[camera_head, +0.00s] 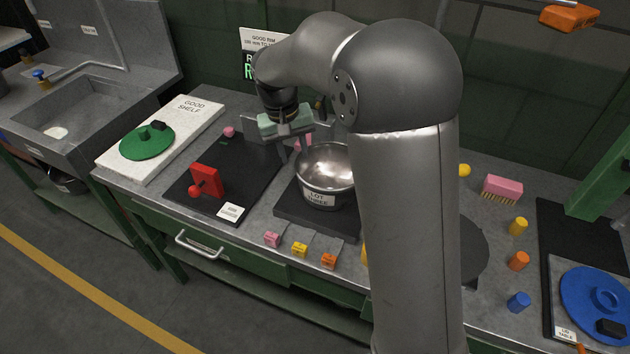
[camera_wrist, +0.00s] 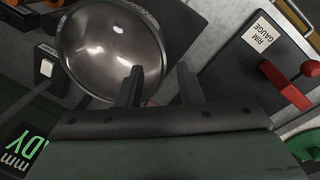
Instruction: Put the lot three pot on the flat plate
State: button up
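The steel pot (camera_head: 325,170) has a label that seems to read "LOT THREE". It sits upright on a dark square stand (camera_head: 290,208) in the middle of the bench; its right side is hidden by my arm. The wrist view shows its shiny inside (camera_wrist: 110,48). My gripper (camera_head: 303,140) is at the pot's back left edge. In the wrist view my gripper (camera_wrist: 158,84) has its fingers apart, one over the pot's inside and one outside the rim. I cannot tell whether they touch it. A dark round plate (camera_head: 476,250), perhaps the flat plate, is partly hidden by my arm.
A red rim gauge (camera_head: 206,180) stands on a dark board left of the pot. A green lid (camera_head: 147,142) lies on the white shelf board (camera_head: 187,118). Small coloured blocks (camera_head: 300,250) line the front. A brush (camera_head: 502,188) and blue lid (camera_head: 597,300) are at right.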

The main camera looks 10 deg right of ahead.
jog(key=s+d, duration=0.4)
jog(key=s, duration=1)
jog(key=s+d+f+y, duration=0.1)
jog(key=s+d, duration=0.3)
jog(key=s, duration=1)
jog(key=shift+s+d+y, duration=0.15)
jog(key=shift+d+y, duration=0.05)
jog(key=shift+y, duration=0.1)
